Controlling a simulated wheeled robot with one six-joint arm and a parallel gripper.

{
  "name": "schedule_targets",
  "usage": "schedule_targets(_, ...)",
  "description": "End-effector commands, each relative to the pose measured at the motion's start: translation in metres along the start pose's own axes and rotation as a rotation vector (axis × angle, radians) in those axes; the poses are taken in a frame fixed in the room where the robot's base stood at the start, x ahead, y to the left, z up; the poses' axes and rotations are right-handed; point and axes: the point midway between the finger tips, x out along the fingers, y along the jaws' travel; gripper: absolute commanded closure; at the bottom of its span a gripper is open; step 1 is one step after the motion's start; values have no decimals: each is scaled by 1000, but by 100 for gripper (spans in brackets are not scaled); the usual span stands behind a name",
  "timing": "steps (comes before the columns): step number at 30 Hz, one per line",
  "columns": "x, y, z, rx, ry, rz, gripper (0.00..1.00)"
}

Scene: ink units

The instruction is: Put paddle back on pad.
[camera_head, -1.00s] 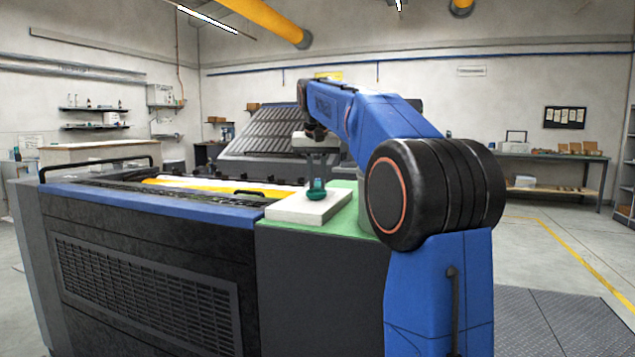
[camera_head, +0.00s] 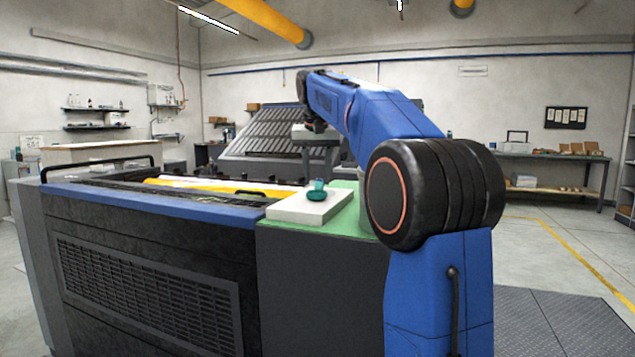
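The teal paddle (camera_head: 317,194) has a round dark green base and a short upright handle. It rests upright on the white pad (camera_head: 291,211), near the pad's far right part. My gripper (camera_head: 318,170) points down above the paddle. Its thin grey fingers are small in the view and appear spread apart, with nothing held between them. The paddle's handle looks clear of the fingers, though the exact gap is hard to judge.
The pad lies on a green top (camera_head: 345,221) at the right end of a dark machine (camera_head: 150,270) with a blue edge. Yellow and white rollers (camera_head: 215,188) lie to the left. A black handle (camera_head: 262,193) stands near the pad.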

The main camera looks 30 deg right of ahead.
Motion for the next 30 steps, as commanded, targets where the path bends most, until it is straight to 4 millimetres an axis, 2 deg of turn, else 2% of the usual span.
schedule_targets(9,-62,0,-1,0,3,0,64)
schedule_targets(15,-88,0,-1,0,1,1,64)
schedule_targets(21,-98,0,0,0,0,1,64)
schedule_targets(30,-98,0,0,0,0,1,64)
